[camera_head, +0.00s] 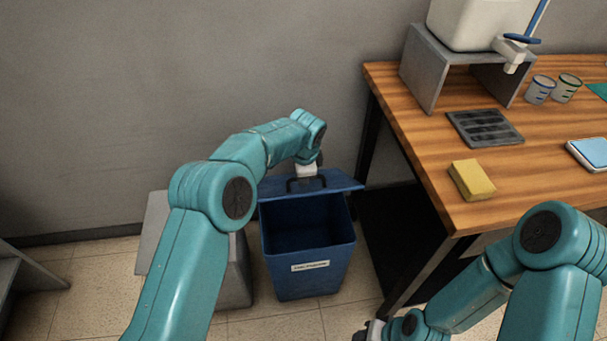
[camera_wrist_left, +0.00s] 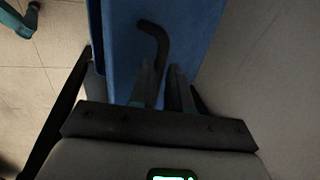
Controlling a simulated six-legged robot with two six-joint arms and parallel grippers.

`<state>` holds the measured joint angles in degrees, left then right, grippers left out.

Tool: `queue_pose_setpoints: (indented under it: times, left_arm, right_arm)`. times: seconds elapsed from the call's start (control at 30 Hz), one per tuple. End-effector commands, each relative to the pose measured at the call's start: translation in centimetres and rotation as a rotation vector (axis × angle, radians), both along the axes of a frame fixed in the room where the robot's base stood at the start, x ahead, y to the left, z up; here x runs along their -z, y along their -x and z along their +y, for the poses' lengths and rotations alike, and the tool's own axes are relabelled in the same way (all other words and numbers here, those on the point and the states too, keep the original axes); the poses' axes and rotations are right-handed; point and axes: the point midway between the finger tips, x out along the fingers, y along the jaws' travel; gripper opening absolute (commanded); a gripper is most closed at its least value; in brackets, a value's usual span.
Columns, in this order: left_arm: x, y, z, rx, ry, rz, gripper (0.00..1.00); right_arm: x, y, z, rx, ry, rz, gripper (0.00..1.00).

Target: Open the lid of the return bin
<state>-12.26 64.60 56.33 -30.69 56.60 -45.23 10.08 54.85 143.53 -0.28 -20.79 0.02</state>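The blue return bin (camera_head: 308,282) stands on the floor left of the table, with a white label on its front. Its lid (camera_head: 343,184) is raised at the back of the bin, and the dark interior shows. The black lid handle (camera_head: 292,186) sits below my left gripper (camera_head: 306,173). In the left wrist view, the handle (camera_wrist_left: 158,42) runs down to my left fingertips (camera_wrist_left: 165,72), which have a narrow gap; whether they clamp it is unclear. The blue lid (camera_wrist_left: 122,40) fills the top middle there. My right gripper (camera_head: 370,330) is barely in view at the bottom edge.
A grey bin-like object (camera_head: 234,285) stands close left of the return bin, partly behind my left arm. The wooden table (camera_head: 425,185) at right carries a yellow sponge (camera_head: 472,180), a dark grate (camera_head: 485,128), cups and a dispenser. The wall is close behind the bin.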

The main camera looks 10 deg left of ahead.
Motion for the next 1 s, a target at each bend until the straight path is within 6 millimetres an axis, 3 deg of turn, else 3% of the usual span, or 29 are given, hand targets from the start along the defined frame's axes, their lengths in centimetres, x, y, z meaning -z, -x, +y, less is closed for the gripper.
queue_pose_setpoints:
  times: [0.8, 1.0]
  left_arm:
    - [-0.1, 0.1, -0.1, -0.003, 0.003, 0.004, 0.38]
    - [-2.4, 0.5, -0.2, -0.002, 0.003, 0.001, 0.38]
  right_arm:
    - [0.0, 0.0, 0.0, 0.000, 0.000, 0.000, 0.43]
    - [-0.2, 0.0, 0.0, 0.000, 0.000, 0.000, 0.43]
